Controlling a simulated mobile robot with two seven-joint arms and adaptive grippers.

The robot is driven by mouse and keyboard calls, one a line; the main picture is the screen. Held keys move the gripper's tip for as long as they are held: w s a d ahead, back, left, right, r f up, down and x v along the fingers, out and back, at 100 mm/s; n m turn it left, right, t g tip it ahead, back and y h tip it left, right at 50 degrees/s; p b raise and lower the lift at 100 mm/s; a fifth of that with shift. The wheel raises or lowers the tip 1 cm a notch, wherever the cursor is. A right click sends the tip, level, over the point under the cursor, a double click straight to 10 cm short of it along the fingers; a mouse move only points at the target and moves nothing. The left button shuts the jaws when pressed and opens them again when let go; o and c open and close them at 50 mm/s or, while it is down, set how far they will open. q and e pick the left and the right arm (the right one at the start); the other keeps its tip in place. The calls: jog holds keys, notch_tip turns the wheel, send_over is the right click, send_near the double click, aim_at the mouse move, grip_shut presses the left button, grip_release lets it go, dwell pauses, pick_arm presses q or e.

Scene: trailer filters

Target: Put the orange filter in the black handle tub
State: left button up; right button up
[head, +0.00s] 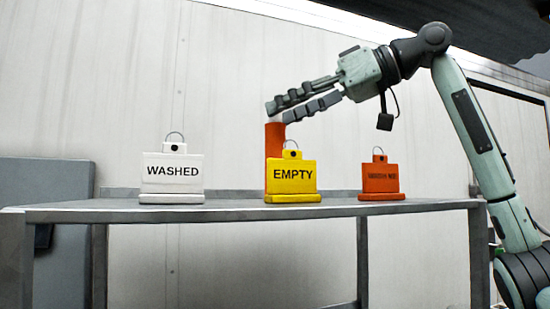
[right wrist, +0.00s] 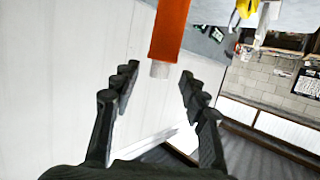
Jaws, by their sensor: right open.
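The orange filter (head: 274,146) is an upright orange cylinder on the metal table, partly hidden behind a yellow sign. My right gripper (head: 278,111) is at its top end, coming in from the right. In the right wrist view, the filter (right wrist: 170,28) shows at the top with a pale end piece. That end points between the open fingers (right wrist: 156,78), and I see no clear contact. My left gripper is not in view. I cannot make out a black handle tub in either view.
On the metal table (head: 330,210) stand a white WASHED sign (head: 171,184), a yellow EMPTY sign (head: 291,188) and a small orange-red sign (head: 380,184) with unreadable lettering. Bare tabletop lies between the signs. A pale wall (head: 200,80) rises behind.

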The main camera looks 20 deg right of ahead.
jog(key=shift+x, duration=1.45)
grip_shut()
